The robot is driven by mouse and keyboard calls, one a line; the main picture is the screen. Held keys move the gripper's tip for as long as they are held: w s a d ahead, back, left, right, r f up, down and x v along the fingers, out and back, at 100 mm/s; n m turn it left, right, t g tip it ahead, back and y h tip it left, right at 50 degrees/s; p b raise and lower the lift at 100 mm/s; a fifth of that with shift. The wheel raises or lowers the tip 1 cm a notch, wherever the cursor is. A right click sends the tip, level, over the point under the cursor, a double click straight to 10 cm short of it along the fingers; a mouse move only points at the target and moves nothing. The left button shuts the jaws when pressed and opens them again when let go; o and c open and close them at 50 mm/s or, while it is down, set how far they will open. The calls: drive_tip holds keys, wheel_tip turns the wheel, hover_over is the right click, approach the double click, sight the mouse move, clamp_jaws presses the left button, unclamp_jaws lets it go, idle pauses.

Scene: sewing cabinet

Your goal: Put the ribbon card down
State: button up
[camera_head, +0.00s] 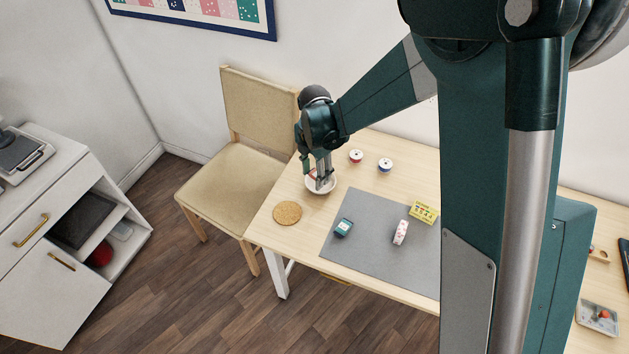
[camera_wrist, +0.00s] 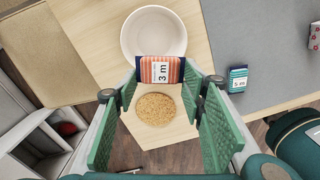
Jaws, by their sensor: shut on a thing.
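My gripper (camera_head: 321,180) points down at the white bowl (camera_head: 329,187) near the table's left end. In the wrist view my gripper (camera_wrist: 163,80) is shut on an orange-striped ribbon card (camera_wrist: 161,71) with a dark blue edge and a "3 m" label. The card lies across between the green pads, at the near rim of the bowl (camera_wrist: 153,18) as seen there. I cannot tell whether it touches the bowl. In the head view the fingers mostly hide the card. A second ribbon card, teal (camera_head: 343,227), lies on the grey mat (camera_head: 368,222).
A round cork coaster (camera_head: 287,213) lies on the table in front of the bowl. Two spools, red (camera_head: 356,156) and blue (camera_head: 385,165), stand behind the mat. A yellow card (camera_head: 424,212) and a white patterned block (camera_head: 401,232) are at the mat's right. A chair (camera_head: 233,175) stands left.

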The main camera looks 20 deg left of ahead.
sight(315, 176)
drive_tip(key=shift+f, duration=1.9)
drive_tip(key=shift+f+b, duration=0.55)
drive_tip(key=shift+b, duration=0.2)
drive_tip(key=o, duration=0.7)
drive_tip(key=shift+r, duration=0.1)
drive_tip(key=shift+r+p, duration=0.55)
drive_tip(key=shift+p, duration=0.05)
wheel_tip(315, 176, up, 12)
drive_tip(key=shift+f+p, duration=0.1)
drive_tip(key=shift+p, duration=0.5)
